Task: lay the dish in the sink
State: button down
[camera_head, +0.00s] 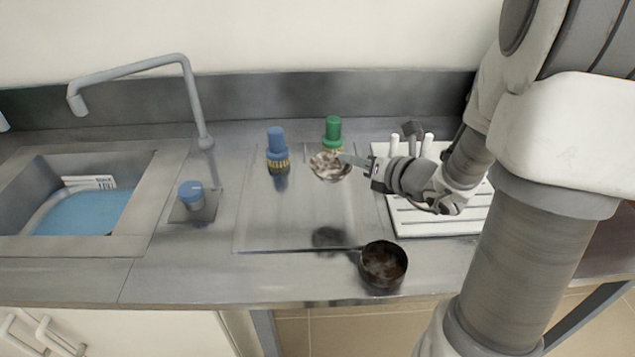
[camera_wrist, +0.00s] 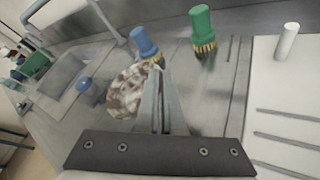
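The dish (camera_head: 330,167) is a small round bowl, mottled brown and white. It is held above the counter, and its shadow falls on the steel below. My gripper (camera_head: 352,160) is closed on the dish's rim. In the wrist view the dish (camera_wrist: 130,90) shows just left of the fingertips of my gripper (camera_wrist: 157,75). The sink (camera_head: 85,205) is at the far left, with blue water and a white printed item at its back. The sink (camera_wrist: 62,75) also shows at the upper left of the wrist view.
A grey faucet (camera_head: 190,95) stands right of the sink. A blue brush (camera_head: 277,150) and a green brush (camera_head: 333,132) stand at the back. A dark pan (camera_head: 383,265) lies near the front edge. A blue-capped item (camera_head: 192,195) is beside the sink. A white drying rack (camera_head: 440,222) is at right.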

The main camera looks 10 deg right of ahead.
aim_at(325, 160)
jog(key=x, duration=0.3)
jog(key=f+b+x, duration=0.1)
jog(key=x, duration=0.3)
jog(key=f+b+x, duration=0.1)
jog(key=x, duration=0.2)
jog(key=shift+s+f, duration=0.1)
jog(key=shift+s, duration=0.05)
jog(key=shift+f+b, duration=0.6)
jog(key=shift+f, duration=1.35)
jog(key=shift+f, duration=0.1)
jog(key=c, duration=1.1)
grip_release()
jog(key=shift+o, duration=0.2)
